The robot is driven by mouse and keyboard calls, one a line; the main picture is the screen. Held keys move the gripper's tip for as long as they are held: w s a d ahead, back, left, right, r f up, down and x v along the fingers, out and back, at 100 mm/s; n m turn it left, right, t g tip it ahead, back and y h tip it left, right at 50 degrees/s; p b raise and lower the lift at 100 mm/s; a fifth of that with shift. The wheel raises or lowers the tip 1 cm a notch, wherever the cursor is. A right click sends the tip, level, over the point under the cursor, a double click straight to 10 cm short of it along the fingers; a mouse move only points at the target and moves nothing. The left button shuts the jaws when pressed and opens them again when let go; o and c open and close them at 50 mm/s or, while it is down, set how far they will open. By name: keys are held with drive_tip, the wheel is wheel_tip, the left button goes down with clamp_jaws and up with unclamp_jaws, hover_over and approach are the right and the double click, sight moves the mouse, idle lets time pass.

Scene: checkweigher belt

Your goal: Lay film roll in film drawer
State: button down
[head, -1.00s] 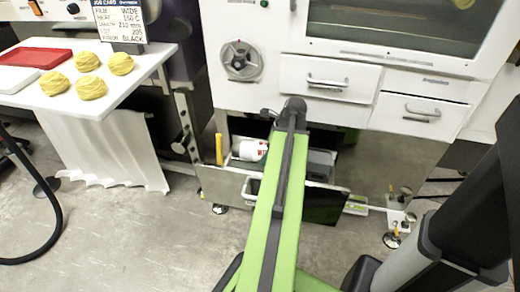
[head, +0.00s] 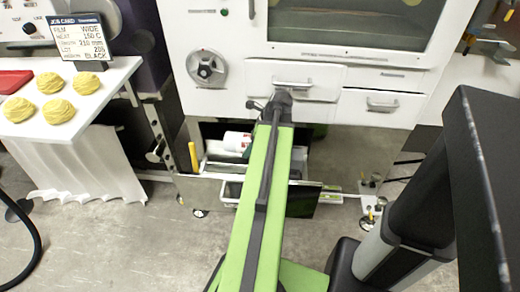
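A yellow upright handle (head: 193,155) stands at the drawer's left. Two shut white drawers (head: 304,82) are above. A white table (head: 112,82) at left bears several yellow bundles (head: 60,109) and a job card (head: 78,38). The floor (head: 130,235) at front left is clear.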

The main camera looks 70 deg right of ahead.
sight(226, 146)
drive_tip(key=shift+n+y, duration=0.4)
drive_tip(key=shift+n, duration=0.2)
drive_tip(key=w+a, duration=0.1)
drive_tip(key=w, duration=0.2)
drive_tip(key=w+a+f+b, duration=0.1)
drive_tip(key=w, duration=0.2)
drive_tip(key=w+a+f, duration=0.1)
drive_tip(key=w, duration=0.1)
drive_tip(key=shift+w+a+b, duration=0.1)
drive_tip(key=shift+w+b, duration=0.3)
wheel_tip(226, 146, down, 9)
drive_tip(key=b, duration=0.9)
drive_tip(key=shift+f, duration=0.15)
drive_tip(key=shift+c, duration=0.3)
unclamp_jaws()
drive_tip(key=shift+s, duration=0.1)
